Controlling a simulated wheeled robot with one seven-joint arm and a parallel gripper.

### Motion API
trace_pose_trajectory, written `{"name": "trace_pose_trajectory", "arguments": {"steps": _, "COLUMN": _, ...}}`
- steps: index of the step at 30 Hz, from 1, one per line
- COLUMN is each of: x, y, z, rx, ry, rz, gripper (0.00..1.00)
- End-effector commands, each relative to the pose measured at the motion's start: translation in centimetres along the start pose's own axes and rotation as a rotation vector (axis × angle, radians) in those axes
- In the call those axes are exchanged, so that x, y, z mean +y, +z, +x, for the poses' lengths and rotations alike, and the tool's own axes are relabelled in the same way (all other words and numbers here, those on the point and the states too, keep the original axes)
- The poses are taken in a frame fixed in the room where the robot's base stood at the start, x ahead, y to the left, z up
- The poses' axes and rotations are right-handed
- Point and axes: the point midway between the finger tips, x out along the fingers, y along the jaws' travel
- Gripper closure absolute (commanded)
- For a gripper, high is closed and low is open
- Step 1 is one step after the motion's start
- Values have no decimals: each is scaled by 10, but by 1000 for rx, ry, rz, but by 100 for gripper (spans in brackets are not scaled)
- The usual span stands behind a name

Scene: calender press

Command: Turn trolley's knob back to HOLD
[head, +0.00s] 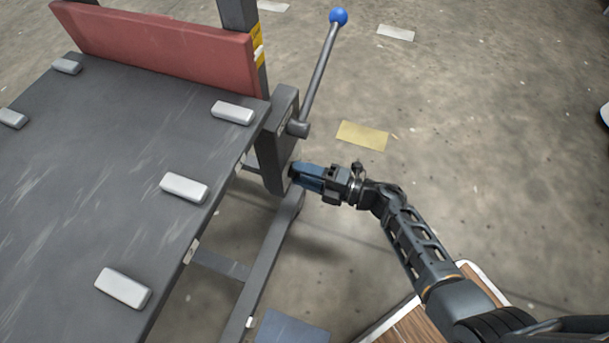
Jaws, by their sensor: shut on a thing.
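The trolley (90,200) has a dark grey flat top and fills the left of the head view. A dark upright box (284,118) stands at its right side and carries a long lever with a blue ball on top (338,17). My gripper (295,175) is at the lower part of this box, below the lever's pivot. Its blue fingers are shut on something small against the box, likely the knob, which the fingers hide. No HOLD marking is legible, so the knob's setting cannot be told.
A red padded board (160,45) stands at the trolley's back edge. Several pale blocks (184,187) lie on the top. A wooden-topped surface (415,325) is at the bottom. A yellow floor patch (362,135) lies right of the lever. The floor to the right is mostly clear.

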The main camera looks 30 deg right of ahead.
Motion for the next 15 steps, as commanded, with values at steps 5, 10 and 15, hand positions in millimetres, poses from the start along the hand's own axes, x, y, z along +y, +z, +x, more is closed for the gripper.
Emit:
{"name": "trace_pose_trajectory", "arguments": {"steps": 5, "x": -2, "y": -1, "z": 0, "rx": 2, "ry": -1, "rz": -83, "gripper": 88}}
{"name": "trace_pose_trajectory", "arguments": {"steps": 10, "x": -2, "y": -1, "z": 0, "rx": 2, "ry": -1, "rz": -127, "gripper": 88}}
{"name": "trace_pose_trajectory", "arguments": {"steps": 15, "x": -2, "y": -1, "z": 0, "rx": 2, "ry": -2, "rz": -145, "gripper": 88}}
